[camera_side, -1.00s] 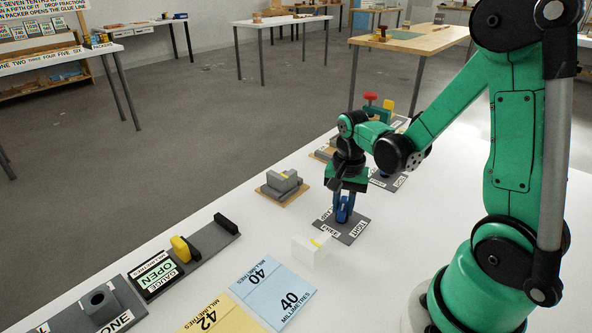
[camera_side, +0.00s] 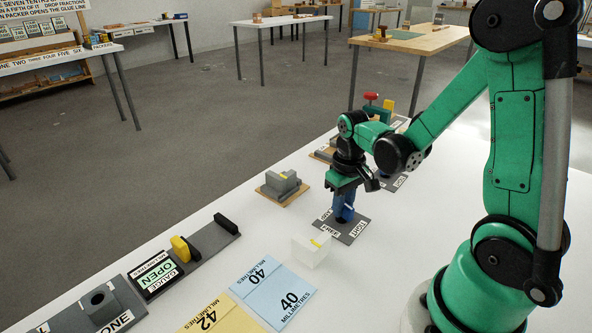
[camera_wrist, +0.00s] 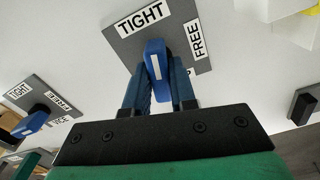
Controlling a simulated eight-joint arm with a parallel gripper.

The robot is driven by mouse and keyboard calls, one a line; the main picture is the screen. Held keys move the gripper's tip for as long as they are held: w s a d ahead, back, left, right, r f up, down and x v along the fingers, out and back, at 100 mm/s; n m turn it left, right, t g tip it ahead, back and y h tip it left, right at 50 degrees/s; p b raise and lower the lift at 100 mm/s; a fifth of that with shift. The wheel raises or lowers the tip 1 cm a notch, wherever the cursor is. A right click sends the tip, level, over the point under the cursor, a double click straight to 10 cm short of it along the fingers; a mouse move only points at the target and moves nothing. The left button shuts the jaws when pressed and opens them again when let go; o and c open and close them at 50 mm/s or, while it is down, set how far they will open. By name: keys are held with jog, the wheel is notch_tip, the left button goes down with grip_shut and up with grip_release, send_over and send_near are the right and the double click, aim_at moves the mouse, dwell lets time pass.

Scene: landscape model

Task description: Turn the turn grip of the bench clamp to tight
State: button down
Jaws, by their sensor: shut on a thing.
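The bench clamp's turn grip is blue with a white stripe. In the wrist view the turn grip (camera_wrist: 154,62) stands on a grey plate (camera_wrist: 190,18) labelled TIGHT and FREE. Its stripe lies roughly in line with the TIGHT label (camera_wrist: 140,20), with the FREE label (camera_wrist: 197,38) to its right; the exact stop is hard to judge. My gripper (camera_wrist: 160,88) has its blue fingers shut on either side of the grip. In the side view my gripper (camera_side: 345,205) points down over the plate (camera_side: 354,236) and hides most of the grip.
A similar blue grip (camera_wrist: 33,122) on a vice plate is at the wrist view's left. In the side view a pale block (camera_side: 310,250) is just in front, a grey stepped block (camera_side: 282,185) is left, and blue (camera_side: 272,292) and yellow (camera_side: 215,314) cards lie nearer.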

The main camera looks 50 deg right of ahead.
jog(key=shift+n, duration=1.3)
jog(key=c, duration=0.7)
grip_release()
jog(key=shift+r, duration=0.1)
jog(key=shift+r, duration=2.75)
jog(key=a+r+t, duration=0.2)
jog(key=a, duration=0.1)
jog(key=a+r+t, duration=0.2)
jog(key=a, duration=0.1)
jog(key=a+r+t, duration=0.2)
jog(key=a+t, duration=0.1)
jog(key=a, duration=0.1)
jog(key=shift+w, duration=0.35)
